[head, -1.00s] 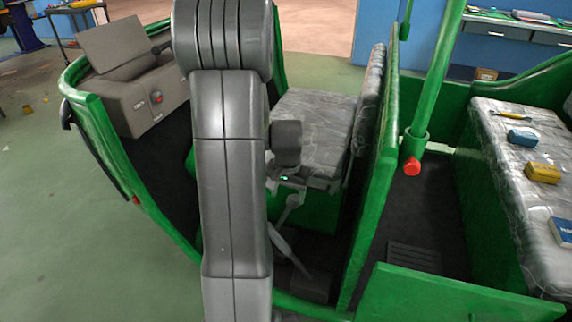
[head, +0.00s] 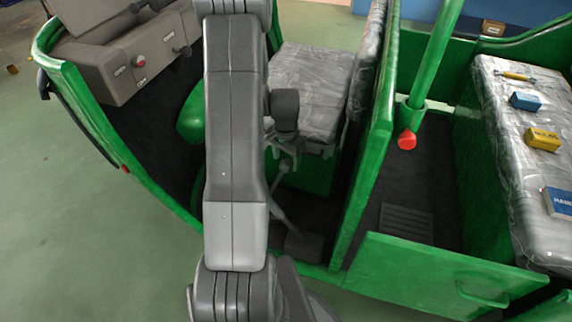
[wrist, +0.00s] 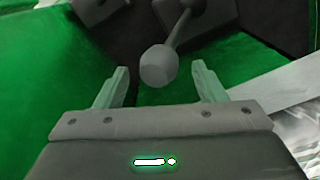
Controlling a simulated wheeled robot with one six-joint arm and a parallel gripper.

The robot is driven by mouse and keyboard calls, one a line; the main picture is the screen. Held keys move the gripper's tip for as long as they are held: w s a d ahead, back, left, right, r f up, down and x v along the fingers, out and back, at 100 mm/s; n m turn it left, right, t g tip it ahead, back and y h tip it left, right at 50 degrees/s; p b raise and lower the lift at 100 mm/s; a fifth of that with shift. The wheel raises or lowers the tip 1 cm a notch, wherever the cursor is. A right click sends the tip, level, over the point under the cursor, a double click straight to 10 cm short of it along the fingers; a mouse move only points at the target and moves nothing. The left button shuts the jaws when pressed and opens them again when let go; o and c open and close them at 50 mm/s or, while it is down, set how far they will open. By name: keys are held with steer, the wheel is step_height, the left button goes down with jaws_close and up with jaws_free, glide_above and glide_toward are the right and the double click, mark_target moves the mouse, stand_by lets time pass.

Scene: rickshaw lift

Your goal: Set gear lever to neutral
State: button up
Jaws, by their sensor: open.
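The gear lever has a grey round knob (wrist: 157,66) on a thin rod, which runs up and to the right in the wrist view to a dark base. In the head view the lever (head: 278,212) leans over the dark floor in front of the driver's seat, with its top close under my gripper (head: 287,153). My gripper (wrist: 160,72) is open, with one pale finger on each side of the knob. The knob lies between the fingertips, with a gap on both sides. My arm hides part of the cab in the head view.
The plastic-wrapped driver's seat (head: 312,85) is just behind my gripper. A green partition (head: 372,160) stands to the right. A grey dashboard (head: 130,55) is at the upper left. The rear bench (head: 510,150) holds several small items. Open green floor (head: 80,240) lies at left.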

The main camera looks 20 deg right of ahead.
steer(key=shift+f, duration=1.3)
steer(key=shift+c, duration=0.4)
steer(key=c, duration=1.3)
steer(key=w+a+r+g+h+b, duration=0.1)
steer(key=w+a+g+h, duration=0.1)
steer(key=w+a, duration=0.4)
steer(key=shift+w+a+r+h, duration=0.25)
steer(key=shift+a+h, duration=0.35)
steer(key=shift+a, duration=0.65)
steer(key=shift+s, duration=0.1)
steer(key=o, duration=1.4)
steer(key=shift+r, duration=0.1)
steer(key=shift+r, duration=0.1)
